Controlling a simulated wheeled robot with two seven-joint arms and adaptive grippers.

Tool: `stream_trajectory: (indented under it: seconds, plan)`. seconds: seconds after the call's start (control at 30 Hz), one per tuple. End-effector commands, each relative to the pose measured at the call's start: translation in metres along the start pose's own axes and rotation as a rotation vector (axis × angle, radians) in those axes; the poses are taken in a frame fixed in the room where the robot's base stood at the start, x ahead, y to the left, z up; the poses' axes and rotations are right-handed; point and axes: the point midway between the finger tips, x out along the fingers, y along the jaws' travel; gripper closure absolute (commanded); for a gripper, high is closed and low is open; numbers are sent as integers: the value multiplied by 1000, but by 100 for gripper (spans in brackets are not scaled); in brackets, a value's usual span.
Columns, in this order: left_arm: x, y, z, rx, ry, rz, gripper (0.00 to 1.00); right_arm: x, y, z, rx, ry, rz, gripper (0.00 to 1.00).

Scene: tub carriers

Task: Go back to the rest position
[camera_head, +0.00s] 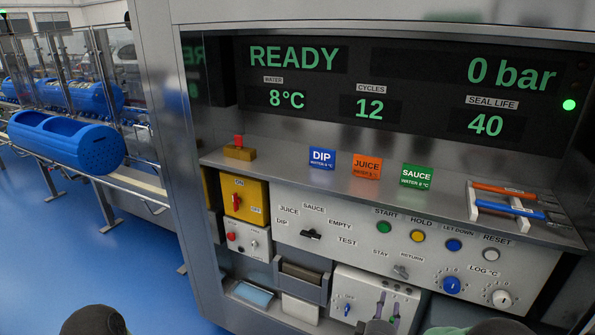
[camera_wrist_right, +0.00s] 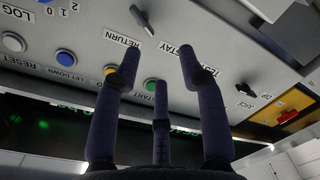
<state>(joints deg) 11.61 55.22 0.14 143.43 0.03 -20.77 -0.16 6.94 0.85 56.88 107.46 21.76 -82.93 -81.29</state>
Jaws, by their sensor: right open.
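My right gripper (camera_wrist_right: 160,40) is open and empty in the right wrist view. Its dark fingers are spread in front of the control panel (camera_wrist_right: 215,75), near the RETURN and STAY labels; I see nothing between them. I cannot tell the exact gap to the panel. No fingers of my left gripper can be made out.
The control panel (camera_head: 345,240) has a selector knob (camera_head: 311,235), a green START button (camera_head: 384,228) and several other controls. DIP (camera_head: 322,158), JUICE (camera_head: 367,167) and SAUCE (camera_head: 417,177) blocks stand on the ledge. Blue tubs (camera_head: 65,140) lie on a conveyor at left. Blue floor there is clear.

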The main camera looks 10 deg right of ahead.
Motion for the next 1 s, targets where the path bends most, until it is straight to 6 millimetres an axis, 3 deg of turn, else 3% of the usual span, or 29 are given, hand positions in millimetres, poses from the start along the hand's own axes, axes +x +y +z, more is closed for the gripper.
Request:
stream_trajectory:
  seconds: [0.17, 0.27, 0.47, 0.6, 0.8, 1.0]
  plan:
    - [0, 0, 0, 0, 0, 0, 60, -11, -72, 11, 172, -34, -265, 59]
    - [0, 0, 0, 0, 0, 0, 60, -30, -120, 20, 295, -94, -449, 59]
    - [0, 0, 0, 0, 0, 0, 60, -89, -203, 44, 515, -309, -780, 59]
    - [0, 0, 0, 0, 0, 0, 60, -147, -247, 64, 639, -527, -977, 59]
    - [0, 0, 0, 0, 0, 0, 60, -236, -284, 93, 746, -887, -1172, 59]
    - [0, 0, 0, 0, 0, 0, 60, -289, -292, 109, 775, -1126, -1241, 59]
